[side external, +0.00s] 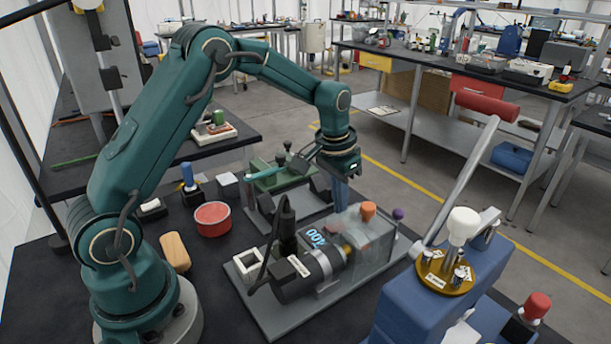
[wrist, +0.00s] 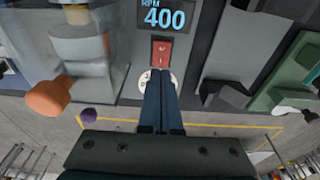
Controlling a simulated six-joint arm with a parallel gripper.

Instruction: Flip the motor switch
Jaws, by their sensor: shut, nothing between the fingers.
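The red rocker switch (wrist: 162,52) sits on a grey panel just below a display (wrist: 165,14) that reads RPM 400 in blue in the wrist view. My gripper (wrist: 159,74) is shut and empty. Its fingertips appear just below the switch in that view; I cannot tell whether they touch anything. A pale round plate shows partly behind the fingertips. In the side view my gripper (side external: 340,200) points down behind the motor unit (side external: 310,272). The switch is not visible there.
An orange knob (side external: 368,210) and a purple knob (side external: 398,214) stand right of my gripper. A green machine (side external: 268,180) stands behind-left of it. A blue device (side external: 405,300) with a red-handled lever (side external: 487,107) stands at the right. A red tin (side external: 212,219) is nearer my base.

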